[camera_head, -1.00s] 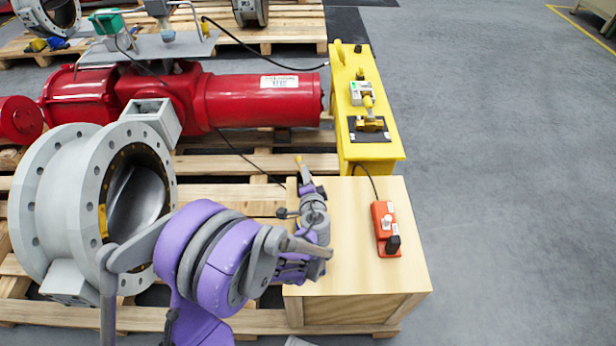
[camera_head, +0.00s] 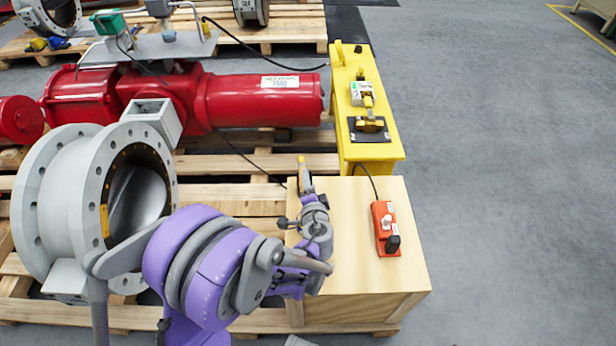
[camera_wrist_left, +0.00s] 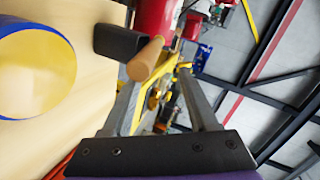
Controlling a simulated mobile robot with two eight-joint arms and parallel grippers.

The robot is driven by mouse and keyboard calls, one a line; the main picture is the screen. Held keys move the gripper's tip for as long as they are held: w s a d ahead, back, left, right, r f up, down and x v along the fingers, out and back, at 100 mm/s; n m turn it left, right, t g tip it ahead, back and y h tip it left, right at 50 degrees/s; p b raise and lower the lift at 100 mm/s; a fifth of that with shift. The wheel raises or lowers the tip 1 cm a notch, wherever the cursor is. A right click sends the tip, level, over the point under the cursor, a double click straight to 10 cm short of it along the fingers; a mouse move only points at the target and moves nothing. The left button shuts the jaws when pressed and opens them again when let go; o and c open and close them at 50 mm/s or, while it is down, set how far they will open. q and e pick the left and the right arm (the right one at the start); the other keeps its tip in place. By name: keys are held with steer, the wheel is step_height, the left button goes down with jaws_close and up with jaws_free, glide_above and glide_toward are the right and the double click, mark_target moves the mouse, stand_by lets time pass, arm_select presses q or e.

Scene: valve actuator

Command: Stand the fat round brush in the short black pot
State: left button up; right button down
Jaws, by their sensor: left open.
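My left gripper (camera_head: 304,180) hangs over the back left of the wooden box (camera_head: 365,275) in the head view. In the left wrist view, its two grey fingers are open (camera_wrist_left: 158,78). A tan round handle, perhaps the brush's (camera_wrist_left: 146,58), shows at or just beyond the fingertips. A dark, blocky shape (camera_wrist_left: 118,42), perhaps the black pot, stands behind it, partly covered. I cannot tell whether the two touch or whether the handle lies between the fingers. Brush and pot cannot be made out in the head view. My right gripper is not in view.
A blue-edged round thing (camera_wrist_left: 67,40) lies on the wood in the left wrist view. An orange switch box (camera_head: 386,229) sits on the wooden box's right side. A yellow stand (camera_head: 372,150) is behind, with a red actuator (camera_head: 250,102) and grey valve (camera_head: 60,200) leftward.

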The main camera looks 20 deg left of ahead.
arm_select(q)
steer(key=s+d+r+n+g+h, duration=0.1)
steer(key=s+d+n+g+h, duration=0.1)
steer(key=s, duration=0.7)
steer(key=s+d+r+n+g+h, duration=0.1)
steer(key=s+d+n+g+h, duration=0.1)
steer(key=s, duration=0.8)
steer(key=s+d+r+n+g+h+p, duration=0.1)
steer(key=s+d+n+g+h, duration=0.1)
steer(key=s, duration=0.8)
steer(key=shift+s+d+n+g+h, duration=0.25)
steer(key=shift+n+g+h, duration=0.35)
steer(key=shift+n+g, duration=0.45)
steer(key=shift+r, duration=0.15)
